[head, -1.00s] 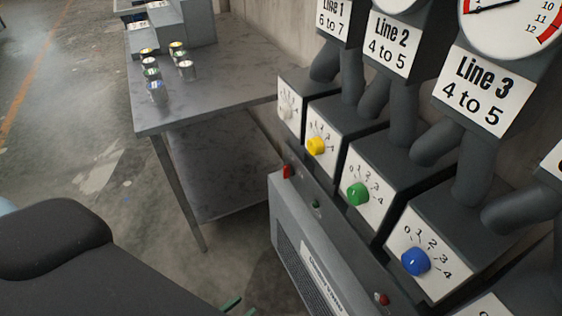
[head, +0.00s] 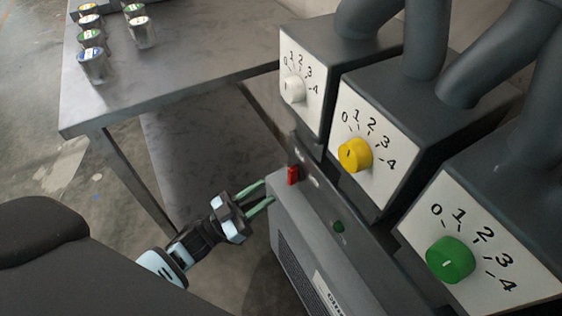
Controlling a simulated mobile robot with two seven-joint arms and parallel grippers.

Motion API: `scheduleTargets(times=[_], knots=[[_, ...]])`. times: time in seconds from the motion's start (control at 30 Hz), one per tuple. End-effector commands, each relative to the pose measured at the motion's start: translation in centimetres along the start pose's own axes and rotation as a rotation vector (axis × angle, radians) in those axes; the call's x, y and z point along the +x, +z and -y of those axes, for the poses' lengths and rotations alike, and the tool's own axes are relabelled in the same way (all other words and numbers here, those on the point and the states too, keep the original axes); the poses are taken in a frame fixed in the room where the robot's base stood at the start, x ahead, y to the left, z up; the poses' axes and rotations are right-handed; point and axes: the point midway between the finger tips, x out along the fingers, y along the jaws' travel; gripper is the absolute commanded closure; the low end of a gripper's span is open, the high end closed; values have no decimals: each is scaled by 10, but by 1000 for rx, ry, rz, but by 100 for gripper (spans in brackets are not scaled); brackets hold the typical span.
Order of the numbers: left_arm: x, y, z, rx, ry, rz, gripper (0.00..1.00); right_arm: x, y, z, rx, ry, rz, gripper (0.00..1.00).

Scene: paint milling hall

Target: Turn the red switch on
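My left gripper (head: 268,192) is just left of the switch, at the box's left edge. Its two green fingers are spread with a gap between them and hold nothing. The fingertips look apart from the switch. My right gripper is out of view.
White-faced dial boxes with a white knob (head: 294,89), a yellow knob (head: 355,155) and a green knob (head: 450,260) stand behind and right of the box. A green indicator (head: 339,227) sits on the box. A metal table (head: 190,60) holds several cans (head: 93,65).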

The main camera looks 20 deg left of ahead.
Motion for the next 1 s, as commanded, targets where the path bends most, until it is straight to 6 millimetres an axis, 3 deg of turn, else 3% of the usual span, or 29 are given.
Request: scheduleTargets(times=[0.37,0.8,1.0], knots=[[9,-2,2,0,24,-22,65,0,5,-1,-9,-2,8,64],[67,-3,1,1,23,-22,65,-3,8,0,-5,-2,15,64],[81,-3,0,1,23,-21,65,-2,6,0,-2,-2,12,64]])
